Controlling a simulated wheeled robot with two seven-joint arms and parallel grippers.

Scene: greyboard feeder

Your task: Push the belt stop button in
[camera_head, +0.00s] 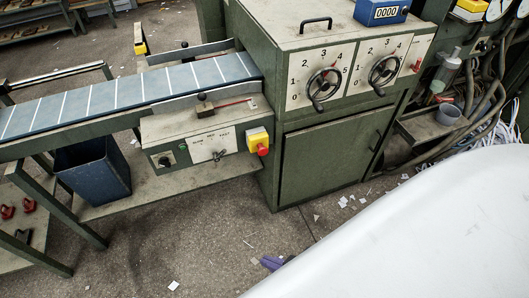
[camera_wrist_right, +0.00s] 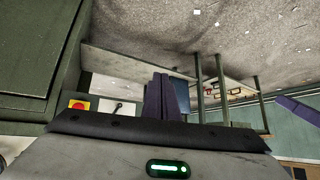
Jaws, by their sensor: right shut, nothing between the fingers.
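The belt stop button is a red mushroom button (camera_head: 262,150) on a yellow box (camera_head: 257,136) at the right end of the control panel below the belt. It sticks out toward the front. In the right wrist view the red button (camera_wrist_right: 79,106) shows on its yellow box at the lower left. My right gripper (camera_head: 272,262) shows only as purple fingertips low in the head view, apart from the button, nearer me. In the right wrist view its purple fingers (camera_wrist_right: 167,98) are together, with nothing between them. My left gripper is not in the head view.
The blue belt (camera_head: 120,92) runs into a green machine (camera_head: 330,150) with two handwheels. A dark blue bin (camera_head: 92,170) stands under the belt. The panel also has a knob (camera_head: 164,161) and a switch (camera_head: 217,155). Open floor lies before the panel.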

